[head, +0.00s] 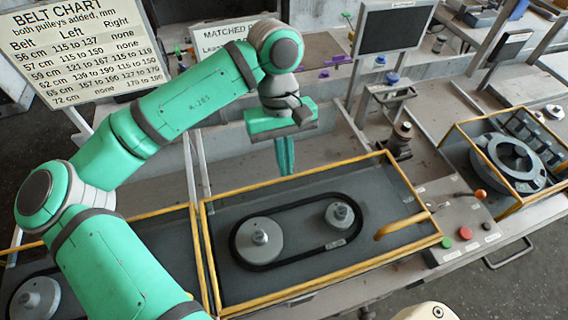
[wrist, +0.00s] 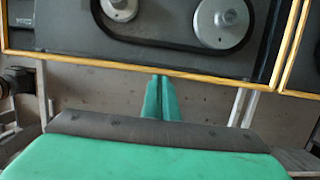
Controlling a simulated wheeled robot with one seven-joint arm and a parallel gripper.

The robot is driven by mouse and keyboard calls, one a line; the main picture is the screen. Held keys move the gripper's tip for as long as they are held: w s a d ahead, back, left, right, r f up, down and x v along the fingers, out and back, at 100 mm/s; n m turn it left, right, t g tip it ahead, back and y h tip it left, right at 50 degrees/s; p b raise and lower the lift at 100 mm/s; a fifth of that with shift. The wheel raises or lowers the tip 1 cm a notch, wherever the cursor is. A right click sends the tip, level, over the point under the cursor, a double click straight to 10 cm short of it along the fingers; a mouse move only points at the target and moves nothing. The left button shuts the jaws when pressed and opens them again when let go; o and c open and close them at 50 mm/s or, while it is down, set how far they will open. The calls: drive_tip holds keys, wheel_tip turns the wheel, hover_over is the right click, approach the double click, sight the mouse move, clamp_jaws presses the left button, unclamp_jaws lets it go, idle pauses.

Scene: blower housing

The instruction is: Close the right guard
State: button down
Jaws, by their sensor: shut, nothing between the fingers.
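The right guard (head: 318,172) is a yellow-edged frame in the head view, centre right. It appears to lie flat over a dark bed, with a yellow handle (head: 402,225) at its right end. A black belt (head: 299,256) runs around two grey pulleys (head: 260,240) inside the frame's outline. My gripper (head: 286,172) is shut and empty, pointing down by the guard's far edge. In the wrist view, the shut fingertips (wrist: 162,80) appear close to the yellow edge (wrist: 110,65); I cannot tell whether they touch it.
A left yellow frame (head: 120,227) with a pulley lies beside it, partly behind my arm. A control panel (head: 465,232) with green and red buttons is to the right. A dark post (head: 398,140) and monitor (head: 391,28) stand behind. A yellow-edged box (head: 455,135) holds a round housing (head: 508,160).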

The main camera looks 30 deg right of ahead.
drive_tip(key=v, duration=1)
